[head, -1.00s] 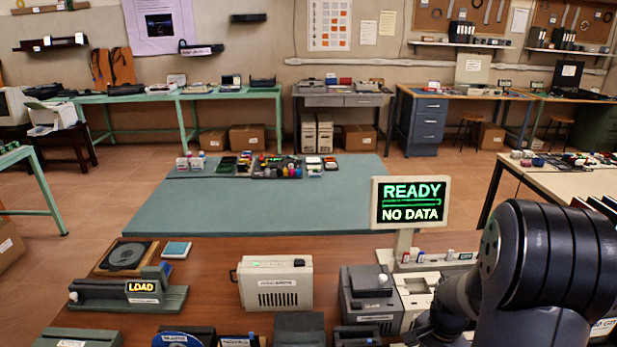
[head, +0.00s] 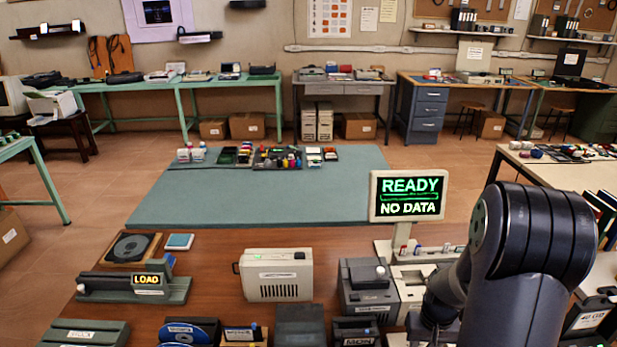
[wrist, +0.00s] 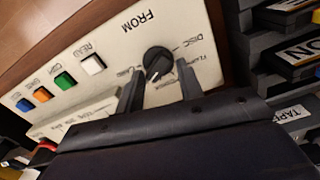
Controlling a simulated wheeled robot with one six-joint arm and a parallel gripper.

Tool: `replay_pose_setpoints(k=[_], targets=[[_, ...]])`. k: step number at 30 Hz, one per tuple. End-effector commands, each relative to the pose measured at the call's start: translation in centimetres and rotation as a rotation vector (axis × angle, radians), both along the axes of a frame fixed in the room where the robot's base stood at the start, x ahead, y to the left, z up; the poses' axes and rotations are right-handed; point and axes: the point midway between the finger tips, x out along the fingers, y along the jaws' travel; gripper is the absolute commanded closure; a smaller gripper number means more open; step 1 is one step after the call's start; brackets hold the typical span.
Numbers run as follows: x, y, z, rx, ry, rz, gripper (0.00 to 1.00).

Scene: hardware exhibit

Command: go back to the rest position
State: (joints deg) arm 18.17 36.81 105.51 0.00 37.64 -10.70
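My gripper shows in the wrist view (wrist: 158,72) with its two dark fingers apart. Nothing is held between them. A black round knob (wrist: 158,60) with a white pointer line sits on a cream panel (wrist: 115,45), just beyond and between the fingertips; I cannot tell whether they touch it. The panel reads "FROM" and has white, green, orange and blue buttons. In the head view my bent arm fills the lower right and its end reaches down over the bench, where the fingertips cannot be made out.
A screen (head: 408,196) reading "READY NO DATA" stands left of my arm. Grey drive units (head: 368,285), a cream box (head: 276,274) and a "LOAD" device (head: 135,288) stand on the brown bench (head: 215,265). Dark labelled cases (wrist: 290,70) lie right of the panel.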

Motion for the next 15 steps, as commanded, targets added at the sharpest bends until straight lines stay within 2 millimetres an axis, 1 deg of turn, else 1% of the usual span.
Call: replay_pose_setpoints(k=[15], targets=[[-0.04,0.31,0.26,0.0,0.001,0.426,0.65]])
